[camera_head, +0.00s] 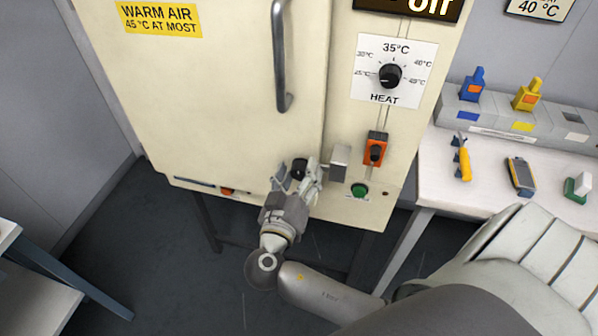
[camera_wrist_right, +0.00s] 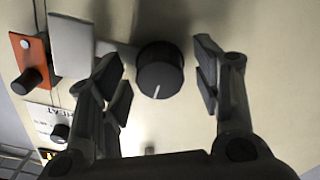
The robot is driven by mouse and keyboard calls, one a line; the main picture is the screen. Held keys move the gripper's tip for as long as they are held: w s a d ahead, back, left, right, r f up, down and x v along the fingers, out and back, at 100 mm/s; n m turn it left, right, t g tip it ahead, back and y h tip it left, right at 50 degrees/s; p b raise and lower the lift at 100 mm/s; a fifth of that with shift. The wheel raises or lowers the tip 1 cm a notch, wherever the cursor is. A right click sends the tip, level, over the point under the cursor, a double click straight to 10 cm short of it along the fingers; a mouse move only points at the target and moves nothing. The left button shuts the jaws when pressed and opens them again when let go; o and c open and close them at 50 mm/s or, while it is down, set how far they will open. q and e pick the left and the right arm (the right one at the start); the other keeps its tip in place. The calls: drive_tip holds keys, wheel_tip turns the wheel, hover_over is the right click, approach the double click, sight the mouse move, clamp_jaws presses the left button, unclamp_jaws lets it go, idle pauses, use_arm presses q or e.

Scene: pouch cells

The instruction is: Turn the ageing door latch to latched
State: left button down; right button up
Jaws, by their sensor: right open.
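The door latch is a round black knob (camera_head: 299,168) low on the cream cabinet door (camera_head: 230,100), near its right edge. In the right wrist view the knob (camera_wrist_right: 160,72) carries a white pointer line aimed at the bottom of that picture. A grey metal block (camera_head: 340,162) is beside the knob on the cabinet frame; it also shows in the right wrist view (camera_wrist_right: 72,45). My right gripper (camera_head: 297,176) is open at the knob. In the right wrist view its fingers (camera_wrist_right: 160,75) stand on both sides of the knob, with gaps visible. My left gripper is not in view.
An orange switch with a black knob (camera_head: 376,148), a green button (camera_head: 359,190) and the heat dial (camera_head: 391,76) are right of the door. A vertical handle (camera_head: 280,60) stands above the latch. A white side table (camera_head: 480,180) holds several small tools.

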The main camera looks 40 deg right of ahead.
drive_tip(key=v, duration=1.1)
drive_tip(key=shift+s+a, duration=0.2)
drive_tip(key=shift+a, duration=0.05)
wheel_tip(320, 180, down, 32)
drive_tip(key=s+n+g+y+p, duration=0.15)
drive_tip(key=n+g+y, duration=0.25)
drive_tip(key=n+y, duration=0.5)
drive_tip(key=s+d+f+m+g+y, duration=0.1)
drive_tip(key=s+d+f+g+y, duration=0.1)
drive_tip(key=s+f, duration=0.8)
drive_tip(key=s+d+f+m+g+y+p, duration=0.1)
drive_tip(key=s+f+g, duration=0.3)
drive_tip(key=s+f, duration=0.7)
drive_tip(key=s+d+y, duration=0.1)
drive_tip(key=s, duration=0.6)
drive_tip(key=shift+s+g+y, duration=0.15)
drive_tip(key=shift+g+y, duration=0.15)
drive_tip(key=shift+y, duration=0.1)
drive_tip(key=shift+f, duration=0.15)
